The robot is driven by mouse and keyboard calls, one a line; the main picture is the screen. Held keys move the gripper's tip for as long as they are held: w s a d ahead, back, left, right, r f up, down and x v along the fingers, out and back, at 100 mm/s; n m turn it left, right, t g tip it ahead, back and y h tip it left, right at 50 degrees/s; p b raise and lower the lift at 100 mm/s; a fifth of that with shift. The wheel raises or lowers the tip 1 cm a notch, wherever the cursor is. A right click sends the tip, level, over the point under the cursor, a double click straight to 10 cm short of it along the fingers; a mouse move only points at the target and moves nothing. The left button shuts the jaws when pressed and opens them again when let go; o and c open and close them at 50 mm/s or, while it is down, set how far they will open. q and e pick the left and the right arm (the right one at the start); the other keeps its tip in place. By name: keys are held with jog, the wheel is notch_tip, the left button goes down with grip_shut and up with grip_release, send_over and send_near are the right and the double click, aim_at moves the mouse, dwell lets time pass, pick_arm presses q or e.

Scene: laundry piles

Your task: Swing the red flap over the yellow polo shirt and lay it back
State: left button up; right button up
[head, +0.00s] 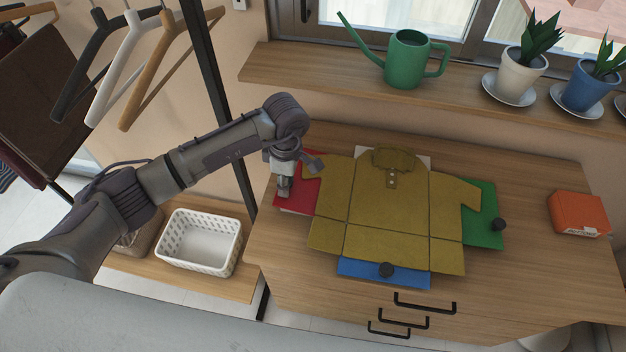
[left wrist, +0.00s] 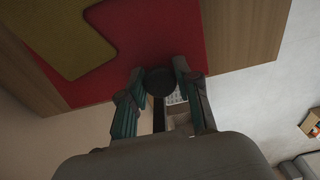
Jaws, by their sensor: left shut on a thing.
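The yellow polo shirt (head: 388,215) lies spread out, collar toward the wall, on a folding board on the wooden dresser top. The board's red flap (head: 301,199) shows at the left, flat under the shirt's left sleeve; it also shows in the left wrist view (left wrist: 185,35). A green flap (head: 484,222) with a dark knob shows at the right, a blue flap (head: 360,272) with a dark knob at the front. My left gripper (head: 283,188) is at the red flap's outer edge, shut on its dark round knob (left wrist: 159,82). My right gripper is not in view.
An orange box (head: 578,214) lies at the right of the dresser top (head: 530,275). A shelf (head: 300,71) behind holds a green watering can (head: 406,60) and potted plants. A white basket (head: 200,241) stands at the lower left. Hangers (head: 125,65) hang at the upper left.

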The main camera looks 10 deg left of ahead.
pick_arm(q)
jog(key=shift+d+r, duration=0.25)
jog(key=shift+r, duration=0.45)
jog(key=shift+f, duration=0.1)
jog(key=d+r+p, duration=0.1)
jog(key=d+r+y, duration=0.1)
jog(key=r, duration=0.1)
jog(key=shift+r+p, duration=0.2)
jog(key=shift+p, duration=0.15)
jog(key=shift+d, duration=0.1)
